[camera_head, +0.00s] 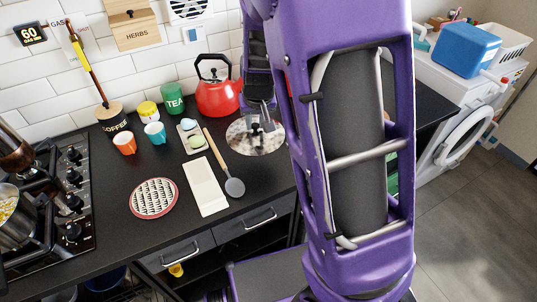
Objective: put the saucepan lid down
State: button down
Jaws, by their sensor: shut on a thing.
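The saucepan lid (242,138) is a round, shiny, steel-looking disc with a dark knob on top. It is at the back middle of the dark counter, below and in front of the red kettle. My gripper (256,119) reaches down from above and is shut on the lid's knob. I cannot tell whether the lid touches the counter or hangs just above it. My purple arm hides the counter to the right of the lid. A saucepan (17,222) with yellowish contents stands on the gas hob at the far left.
A grey spoon with a wooden handle (216,152) lies just left of the lid. A white rest (205,187), a patterned round trivet (154,198), cups and a red kettle (217,98) stand near. Bare counter (262,180) lies in front of the lid.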

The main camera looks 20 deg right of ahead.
jog(key=shift+d+f, duration=0.15)
jog(key=shift+d, duration=0.3)
notch_tip(320, 180, down, 10)
jog(key=b, duration=0.3)
jog(key=shift+f+b, duration=0.1)
jog(key=shift+b, duration=0.25)
jog(key=c, duration=0.7)
grip_release()
